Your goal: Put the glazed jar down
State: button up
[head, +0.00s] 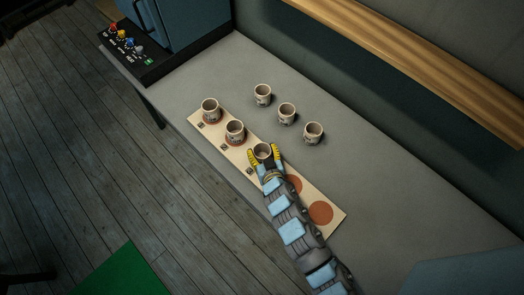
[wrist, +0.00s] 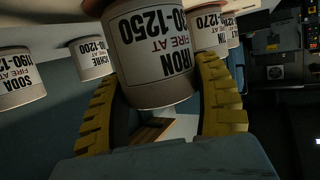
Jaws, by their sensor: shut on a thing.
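A cream jar (head: 262,150) is between the yellow fingers of my gripper (head: 264,157), which are shut on it. In the wrist view this jar (wrist: 155,55) shows an upside-down label with "IRON" and "FIRE AT". In the head view it is upright over a pale board (head: 329,229) with reddish-brown round spots, third in line after two jars (head: 210,110) (head: 235,132) standing on spots. I cannot tell whether its base touches the board. Two bare spots (head: 294,184) (head: 321,212) show beyond my gripper, one partly hidden by my arm.
Three similar jars (head: 263,95) (head: 287,113) (head: 313,132) stand in a row on the grey table (head: 390,190) behind the board. A black panel with coloured knobs (head: 128,45) and a blue cabinet (head: 190,22) are at the far left. The table's right part is clear.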

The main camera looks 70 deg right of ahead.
jog(key=shift+f, duration=0.3)
jog(key=o, duration=1.2)
jog(key=shift+o, duration=0.2)
jog(key=shift+r, duration=0.1)
jog(key=shift+r, duration=0.15)
jog(key=v, duration=1.2)
jog(key=shift+w, duration=0.1)
